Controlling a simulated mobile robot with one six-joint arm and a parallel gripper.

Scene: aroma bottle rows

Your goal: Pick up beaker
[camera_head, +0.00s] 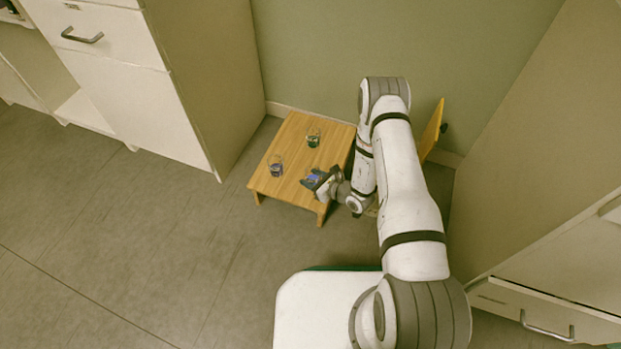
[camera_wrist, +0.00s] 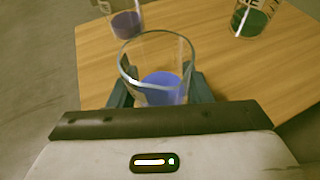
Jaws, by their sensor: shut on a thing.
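A clear glass beaker with blue-violet liquid (camera_wrist: 160,85) stands between the fingers of my gripper (camera_wrist: 160,98) in the wrist view. The dark fingers sit on either side of the glass, and my gripper is shut on it. In the head view my gripper (camera_head: 316,180) is at the right front part of the low wooden table (camera_head: 290,193), and the held beaker (camera_head: 312,177) shows only as a small blue patch, mostly hidden. I cannot tell whether its base touches the table.
A beaker with dark purple liquid (camera_head: 276,166) stands on the table's left side. A beaker with green liquid (camera_head: 313,138) stands towards the back. A tall cabinet (camera_head: 210,70) is left of the table, and a yellow chair-like panel (camera_head: 432,130) is to the right.

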